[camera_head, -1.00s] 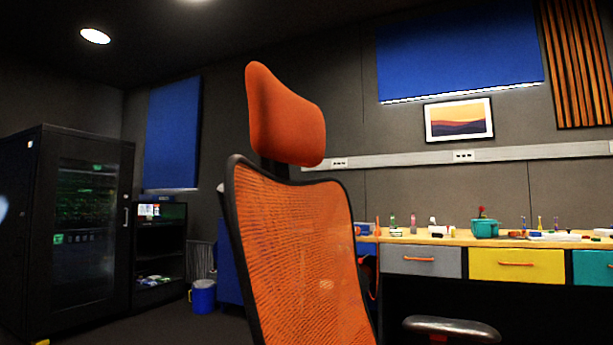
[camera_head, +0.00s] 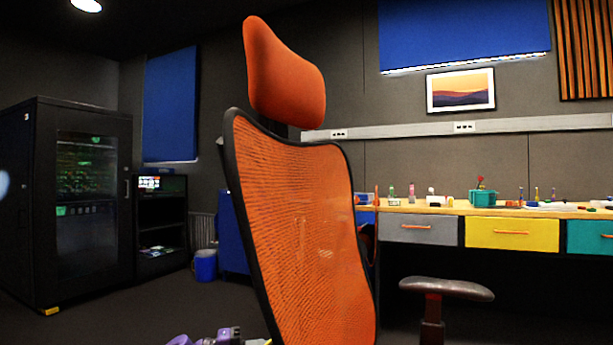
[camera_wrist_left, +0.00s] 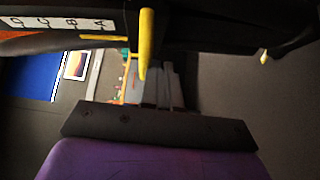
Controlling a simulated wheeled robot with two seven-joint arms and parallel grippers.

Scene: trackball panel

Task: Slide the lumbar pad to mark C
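The office chair has an orange mesh back (camera_head: 300,240) and an orange headrest (camera_head: 284,75). In the left wrist view a white strip with letters D, C, B and A (camera_wrist_left: 62,23) runs along a dark part of the chair. A yellow handle (camera_wrist_left: 147,45) sticks out of the dark part just past the A end; the lumbar pad itself is not clearly told apart. My purple left arm (camera_head: 207,338) shows at the bottom edge, left of the chair back. In the wrist view its purple body and dark front bar face the handle, apart from it; the fingers are unclear. My right gripper is out of view.
A black armrest (camera_head: 447,289) stands right of the chair back. A desk with coloured drawers (camera_head: 511,233) and small items is behind at right. A black cabinet (camera_head: 75,200) and a blue bin (camera_head: 205,265) stand at left. Floor between cabinet and chair is clear.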

